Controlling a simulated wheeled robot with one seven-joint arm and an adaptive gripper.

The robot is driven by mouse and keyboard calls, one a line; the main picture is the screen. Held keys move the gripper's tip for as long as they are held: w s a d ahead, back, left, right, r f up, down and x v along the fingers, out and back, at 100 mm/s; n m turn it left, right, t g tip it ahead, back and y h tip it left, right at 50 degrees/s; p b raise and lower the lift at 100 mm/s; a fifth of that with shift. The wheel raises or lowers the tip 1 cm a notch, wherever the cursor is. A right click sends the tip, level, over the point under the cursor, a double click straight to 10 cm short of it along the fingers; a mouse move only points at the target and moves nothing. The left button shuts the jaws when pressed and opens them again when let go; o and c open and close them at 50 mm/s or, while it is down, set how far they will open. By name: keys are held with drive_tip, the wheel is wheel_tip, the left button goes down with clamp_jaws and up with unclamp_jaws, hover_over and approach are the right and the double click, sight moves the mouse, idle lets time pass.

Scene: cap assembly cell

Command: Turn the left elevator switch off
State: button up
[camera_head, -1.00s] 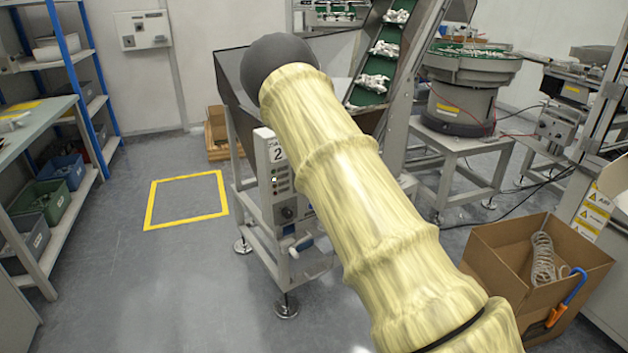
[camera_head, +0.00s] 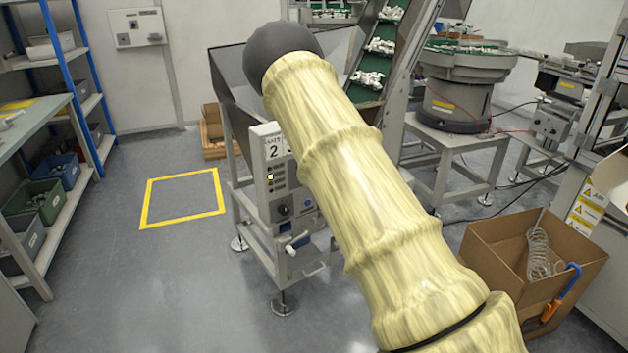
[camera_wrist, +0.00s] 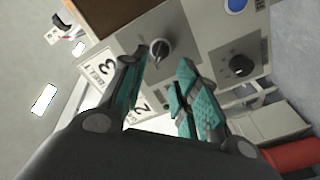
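In the head view the elevator's control panel (camera_head: 275,178) carries a label with a 2, a small lit lamp and a dark round switch (camera_head: 283,209). My yellow-sleeved arm covers the panel's right side. In the wrist view a black rotary switch (camera_wrist: 160,49) sits on a grey panel just beyond my fingertips, roughly in line with the gap. A second black switch (camera_wrist: 241,65) is to its right. My gripper (camera_wrist: 160,72) has teal fingers spread apart with nothing between them. It is hidden in the head view. Whether the fingers touch the panel cannot be told.
A blue button (camera_wrist: 236,5) is at the top of the wrist view. A cardboard box (camera_head: 500,275) stands on the floor at right. A shelf (camera_head: 60,220) is at left.

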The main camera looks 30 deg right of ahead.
drive_tip(key=shift+s, duration=2.75)
drive_tip(key=shift+d, duration=0.1)
drive_tip(key=s+a+f+m+g+h, duration=0.1)
drive_tip(key=s+a+f+m+g, duration=0.15)
drive_tip(key=f, duration=0.65)
drive_tip(key=s+a+f+m+g+h, duration=0.1)
drive_tip(key=s+a+f+m+g, duration=0.2)
drive_tip(key=f, duration=0.5)
drive_tip(key=s+a+f+m+g, duration=0.2)
drive_tip(key=s+a+f+g, duration=0.4)
drive_tip(key=s+a+f, duration=0.7)
drive_tip(key=s+a+f+m+g+y, duration=0.1)
drive_tip(key=s+a+f+g, duration=0.15)
drive_tip(key=s, duration=0.45)
drive_tip(key=s+a+f+g, duration=0.2)
drive_tip(key=s+a+f, duration=0.15)
drive_tip(key=s, duration=0.45)
drive_tip(key=s+a+f+m+g+y, duration=0.1)
drive_tip(key=s+a+f+g, duration=0.1)
drive_tip(key=s+a, duration=0.35)
wheel_tip(320, 180, up, 13)
drive_tip(key=s+d+p, duration=0.1)
drive_tip(key=d+p, duration=0.1)
drive_tip(key=p, duration=1)
drive_tip(key=shift+p, duration=0.35)
